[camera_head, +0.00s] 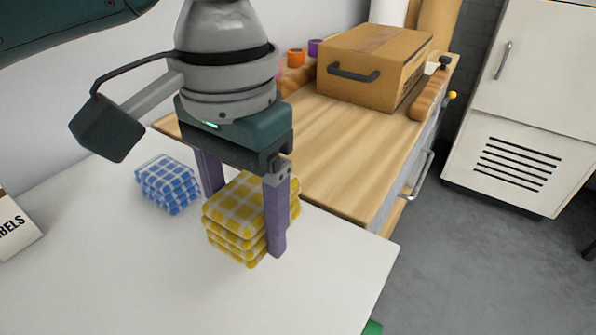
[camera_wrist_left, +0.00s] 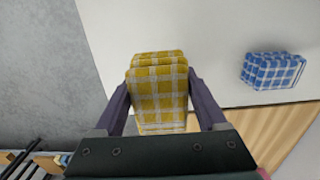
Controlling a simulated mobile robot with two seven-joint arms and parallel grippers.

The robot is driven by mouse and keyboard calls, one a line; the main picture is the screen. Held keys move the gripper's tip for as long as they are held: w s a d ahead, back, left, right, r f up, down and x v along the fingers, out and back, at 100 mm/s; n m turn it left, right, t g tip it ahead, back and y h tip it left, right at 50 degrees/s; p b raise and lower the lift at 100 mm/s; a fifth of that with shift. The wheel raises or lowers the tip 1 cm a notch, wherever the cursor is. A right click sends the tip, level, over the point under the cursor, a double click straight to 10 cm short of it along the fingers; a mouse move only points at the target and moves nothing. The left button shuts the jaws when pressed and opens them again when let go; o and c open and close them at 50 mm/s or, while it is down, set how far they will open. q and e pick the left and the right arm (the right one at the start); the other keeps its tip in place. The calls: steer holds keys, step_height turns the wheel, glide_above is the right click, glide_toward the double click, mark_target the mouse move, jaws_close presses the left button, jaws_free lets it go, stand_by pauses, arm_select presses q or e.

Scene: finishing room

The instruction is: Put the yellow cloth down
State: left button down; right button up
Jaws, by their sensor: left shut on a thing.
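The yellow cloth (camera_head: 237,213) is a folded yellow-and-white checked stack. It is between the two purple fingers of my left gripper (camera_head: 243,212), near the right edge of the white table (camera_head: 150,280) in the head view. My left gripper is shut on it and points down. In the left wrist view the yellow cloth (camera_wrist_left: 158,88) sits between both fingers (camera_wrist_left: 165,105), with the white table beyond it. I cannot tell whether its underside touches the table. My right gripper is not in view.
A folded blue checked cloth (camera_head: 168,184) lies on the white table, left of the yellow one. A wooden counter (camera_head: 345,150) adjoins the table behind, with a cardboard box (camera_head: 375,65) on it. A box marked "BELS" (camera_head: 18,228) stands at the left edge. The table's front is clear.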

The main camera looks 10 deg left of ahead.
mark_target(258, 280)
arm_select(q)
step_height(258, 280, down, 9)
steer(key=shift+r+b, duration=0.2)
steer(key=shift+b, duration=0.8)
